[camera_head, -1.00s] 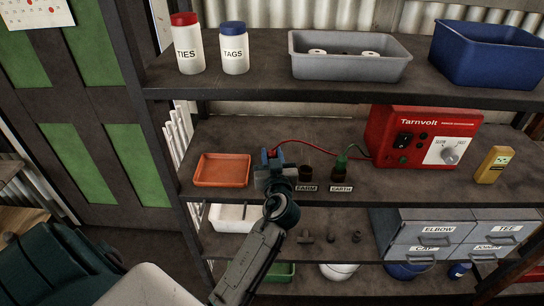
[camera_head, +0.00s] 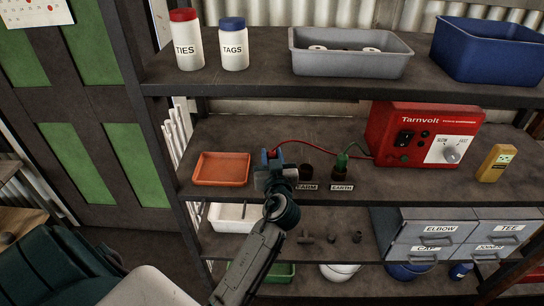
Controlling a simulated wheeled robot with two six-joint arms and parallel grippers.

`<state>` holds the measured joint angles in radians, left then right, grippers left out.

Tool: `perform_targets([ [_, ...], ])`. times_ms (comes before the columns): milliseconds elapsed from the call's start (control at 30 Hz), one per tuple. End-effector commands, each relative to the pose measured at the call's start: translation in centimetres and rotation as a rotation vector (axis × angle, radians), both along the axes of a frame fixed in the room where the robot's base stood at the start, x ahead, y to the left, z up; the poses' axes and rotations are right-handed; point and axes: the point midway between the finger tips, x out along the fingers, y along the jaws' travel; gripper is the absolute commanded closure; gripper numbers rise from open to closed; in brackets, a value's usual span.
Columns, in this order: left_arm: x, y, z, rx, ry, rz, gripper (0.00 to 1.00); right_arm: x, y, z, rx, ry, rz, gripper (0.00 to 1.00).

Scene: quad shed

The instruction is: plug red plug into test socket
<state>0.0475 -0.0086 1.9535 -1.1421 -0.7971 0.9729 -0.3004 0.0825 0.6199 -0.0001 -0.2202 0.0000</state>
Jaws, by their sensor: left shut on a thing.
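My left gripper (camera_head: 273,166) is on the middle shelf, shut on the red plug (camera_head: 272,153); only a little of the plug's red shows between the blue-grey jaws. A red lead runs from the plug to the red Tarnvolt box (camera_head: 420,137). Just right of the jaws stands a dark, empty-looking socket (camera_head: 306,172) labelled FARM. Further right, a green plug (camera_head: 341,162) sits at the socket labelled EARTH (camera_head: 342,174). No socket labelled test shows; the gripper hides the spot below the red plug, so I cannot tell if it is seated. My right gripper is not in view.
An orange tray (camera_head: 221,169) lies just left of the gripper. A yellow meter (camera_head: 495,163) stands right of the red box. The upper shelf (camera_head: 265,85) holds jars and bins. Small drawers (camera_head: 437,228) and a white tray (camera_head: 230,217) are below.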

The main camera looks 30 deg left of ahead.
Motion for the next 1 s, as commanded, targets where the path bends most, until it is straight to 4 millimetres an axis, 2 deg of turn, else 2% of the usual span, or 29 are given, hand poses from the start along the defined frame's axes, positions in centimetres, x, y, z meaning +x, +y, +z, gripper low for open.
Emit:
perform_targets([
  [200,0.0,0.0,-0.5,0.001,-0.001,0.0,0.95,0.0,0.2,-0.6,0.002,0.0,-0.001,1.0],
  [233,0.0,0.0,-0.4,0.001,-0.001,0.0,0.7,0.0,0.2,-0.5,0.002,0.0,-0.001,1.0],
  [267,0.0,0.0,-0.3,0.001,-0.001,0.0,0.64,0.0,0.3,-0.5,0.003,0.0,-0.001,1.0],
  [300,0.0,0.0,-0.3,0.0,0.0,0.0,0.63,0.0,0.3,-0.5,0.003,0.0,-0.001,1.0],
  [600,-0.1,-0.2,-0.5,-0.001,0.0,0.0,0.63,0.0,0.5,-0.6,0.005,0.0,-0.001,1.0],
  [1000,-2.5,-2.2,-0.6,-0.003,-0.001,-0.001,0.63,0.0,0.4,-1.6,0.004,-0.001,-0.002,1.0],
])
